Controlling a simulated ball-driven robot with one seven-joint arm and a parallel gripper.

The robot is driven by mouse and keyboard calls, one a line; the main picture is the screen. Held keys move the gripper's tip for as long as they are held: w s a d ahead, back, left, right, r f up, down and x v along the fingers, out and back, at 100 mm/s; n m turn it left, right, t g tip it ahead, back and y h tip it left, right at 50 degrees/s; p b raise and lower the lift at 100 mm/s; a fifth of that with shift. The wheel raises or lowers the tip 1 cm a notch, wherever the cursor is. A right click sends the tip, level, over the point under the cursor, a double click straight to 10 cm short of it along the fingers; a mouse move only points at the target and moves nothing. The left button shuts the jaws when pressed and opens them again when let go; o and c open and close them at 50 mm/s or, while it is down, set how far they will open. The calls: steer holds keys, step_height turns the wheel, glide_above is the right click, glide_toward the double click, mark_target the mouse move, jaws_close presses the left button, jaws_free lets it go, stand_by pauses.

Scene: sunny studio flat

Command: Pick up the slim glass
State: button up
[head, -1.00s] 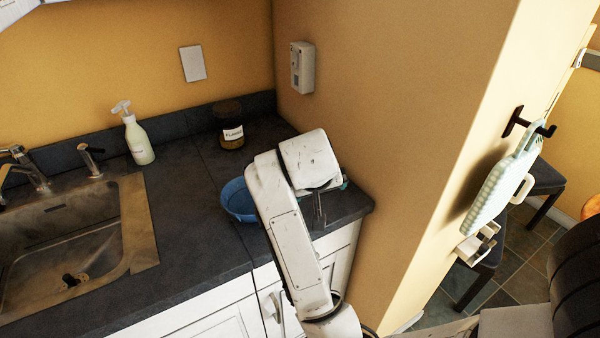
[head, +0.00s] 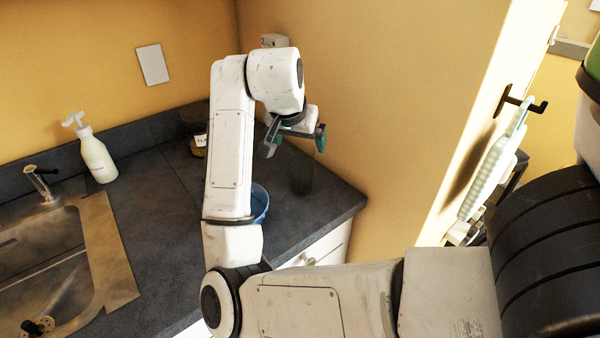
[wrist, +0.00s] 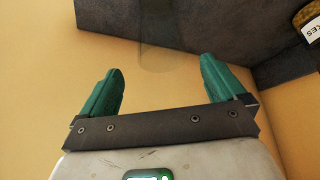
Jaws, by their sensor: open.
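The slim glass (head: 302,180) is a tall, dark, see-through tumbler. It stands upright on the dark counter near its right end, by the yellow wall. In the wrist view the glass (wrist: 158,40) shows faintly beyond the gap between the fingers, and its top edge is cut off. My gripper (head: 295,148) is open and empty, with teal finger pads. In the head view it is above the glass. The wrist view shows both fingers (wrist: 160,75) spread apart, with nothing held between them.
A blue bowl (head: 260,202) sits left of the glass, partly hidden by my arm. A labelled jar (head: 198,142) stands behind, also partly hidden. A soap bottle (head: 97,158) and sink (head: 60,260) are at left. The yellow wall (head: 400,120) rises close on the right.

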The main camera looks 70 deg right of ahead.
mark_target(301, 149)
steer(key=shift+p+x, duration=0.3)
steer(key=shift+x, duration=2.8)
steer(key=shift+w+d, duration=0.1)
steer(key=shift+w, duration=0.1)
steer(key=shift+r, duration=0.1)
steer(key=c, duration=1.6)
steer(key=shift+o, duration=0.2)
steer(key=shift+r, duration=0.1)
